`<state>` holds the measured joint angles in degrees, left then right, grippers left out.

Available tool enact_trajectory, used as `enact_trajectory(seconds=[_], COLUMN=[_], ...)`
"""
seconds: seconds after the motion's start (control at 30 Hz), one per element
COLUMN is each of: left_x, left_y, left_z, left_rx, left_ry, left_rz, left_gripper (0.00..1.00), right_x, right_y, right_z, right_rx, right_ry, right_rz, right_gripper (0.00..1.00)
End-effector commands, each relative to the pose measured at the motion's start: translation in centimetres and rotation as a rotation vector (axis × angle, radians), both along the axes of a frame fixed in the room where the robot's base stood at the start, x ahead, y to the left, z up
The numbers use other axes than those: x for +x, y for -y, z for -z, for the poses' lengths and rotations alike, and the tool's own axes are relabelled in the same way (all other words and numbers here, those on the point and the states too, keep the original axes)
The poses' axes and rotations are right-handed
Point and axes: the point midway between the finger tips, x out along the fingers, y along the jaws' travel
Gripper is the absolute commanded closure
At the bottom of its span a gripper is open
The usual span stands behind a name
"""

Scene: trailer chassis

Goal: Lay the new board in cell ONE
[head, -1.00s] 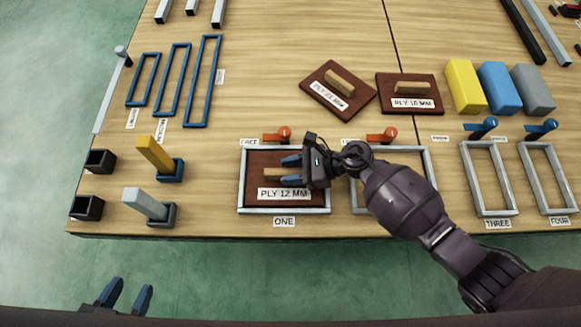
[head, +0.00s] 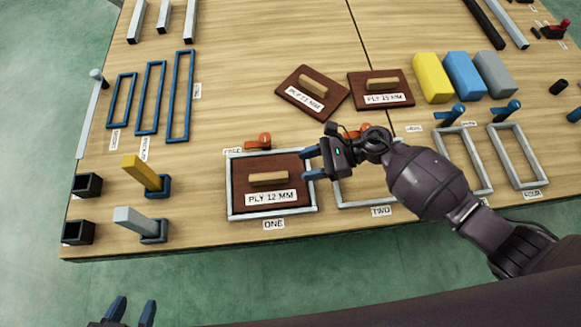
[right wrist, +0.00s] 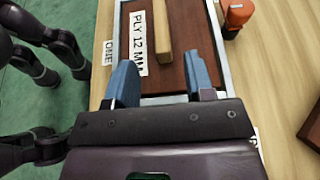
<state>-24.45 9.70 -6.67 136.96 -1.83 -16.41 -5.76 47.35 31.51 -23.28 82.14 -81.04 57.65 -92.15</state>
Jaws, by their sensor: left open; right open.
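The PLY 12 MM board (head: 290,167), dark brown with a light wooden handle (head: 268,179), lies inside the grey frame of cell ONE (head: 232,190). It looks flat within the frame. The right wrist view also shows the board (right wrist: 178,75) and its handle (right wrist: 162,30). My right gripper (head: 308,164) is open and empty at the board's right edge, clear of the handle; its fingers also show in the right wrist view (right wrist: 162,82). My left gripper (head: 132,310) is open and empty, off the table's front edge at lower left.
Two other brown boards, PLY 21 MM or similar (head: 296,99) and PLY 15 MM (head: 366,98), lie behind. An orange clamp (head: 264,141) stands behind cell ONE. Cell TWO (head: 365,201) is partly under my right arm. Yellow (head: 157,172) and grey (head: 135,219) posts stand left.

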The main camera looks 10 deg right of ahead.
Motion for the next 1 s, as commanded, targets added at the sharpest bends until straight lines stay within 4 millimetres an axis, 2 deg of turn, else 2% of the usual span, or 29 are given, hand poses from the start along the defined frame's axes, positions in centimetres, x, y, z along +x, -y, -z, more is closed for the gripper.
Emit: enact_trajectory(seconds=[0.1, 0.3, 0.87, 0.93, 1.0], left_x=[0.1, 0.1, 0.3, 0.4, 0.4], left_y=[0.0, 0.0, -0.1, -0.2, -0.2], left_z=[-0.2, -0.2, -0.4, -0.6, -0.9], left_rx=[0.004, 0.008, 0.01, 0.01, 0.007], left_ry=[-0.002, -0.008, -0.001, 0.002, 0.002], left_rz=[0.003, 0.004, 0.007, 0.006, 0.001], left_gripper=[0.57, 0.57, 0.57, 0.57, 0.57], right_x=[0.0, 0.0, 0.0, 0.2, 0.9], right_y=[1.4, 2.4, 2.5, 2.5, 2.5], right_z=[-0.7, -1.0, -1.0, -1.5, -3.0], right_rx=[-0.001, 0.0, 0.001, 0.001, 0.001], right_ry=[0.001, -0.001, -0.001, 0.006, 0.027], right_rz=[0.0, 0.0, 0.0, 0.0, 0.0], right_gripper=[0.51, 0.51, 0.51, 0.51, 0.51])
